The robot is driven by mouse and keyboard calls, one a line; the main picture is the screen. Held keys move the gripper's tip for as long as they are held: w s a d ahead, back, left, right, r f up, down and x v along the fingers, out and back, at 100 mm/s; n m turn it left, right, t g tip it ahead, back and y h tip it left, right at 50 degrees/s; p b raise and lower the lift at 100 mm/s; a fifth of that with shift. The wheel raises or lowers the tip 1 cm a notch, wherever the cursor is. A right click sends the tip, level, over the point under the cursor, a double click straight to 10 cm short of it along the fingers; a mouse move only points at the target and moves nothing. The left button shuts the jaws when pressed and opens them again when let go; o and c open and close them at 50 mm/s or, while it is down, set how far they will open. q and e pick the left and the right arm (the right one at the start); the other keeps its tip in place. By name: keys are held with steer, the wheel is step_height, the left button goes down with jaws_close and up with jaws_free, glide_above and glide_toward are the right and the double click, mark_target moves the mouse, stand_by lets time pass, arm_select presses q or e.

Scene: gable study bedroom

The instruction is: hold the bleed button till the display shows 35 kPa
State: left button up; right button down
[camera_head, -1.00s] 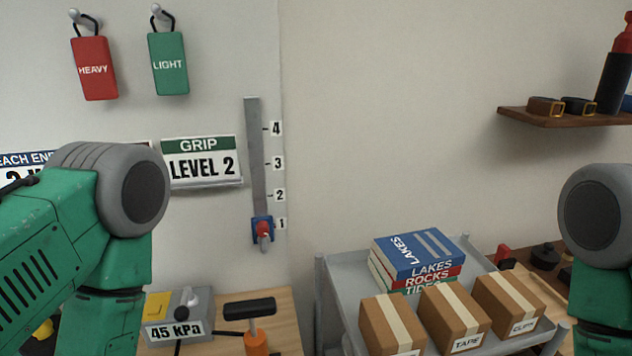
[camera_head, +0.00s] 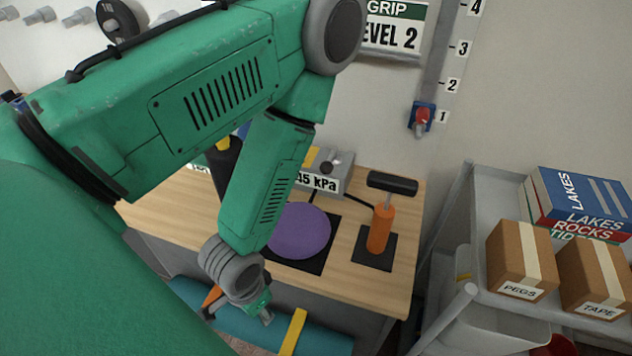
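The grey gauge box (camera_head: 343,163) stands at the back of the wooden bench. It has a yellow patch and a dark-and-light knob (camera_head: 328,166) on top. I cannot tell which part is the bleed button. My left gripper (camera_head: 265,312) hangs at the lower middle, in front of the bench edge and apart from the box. It is small and partly hidden, and its opening cannot be made out. My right gripper is not in view.
A purple disc (camera_head: 300,230) on a black mat and an orange hand pump (camera_head: 381,225) with a black handle stand on the bench (camera_head: 345,270). A teal roll (camera_head: 325,343) with a yellow strap lies below the front edge. A grey cart (camera_head: 490,196) with boxes and books stands right.

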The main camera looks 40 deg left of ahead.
arm_select(q)
jaws_close()
stand_by(1.4)
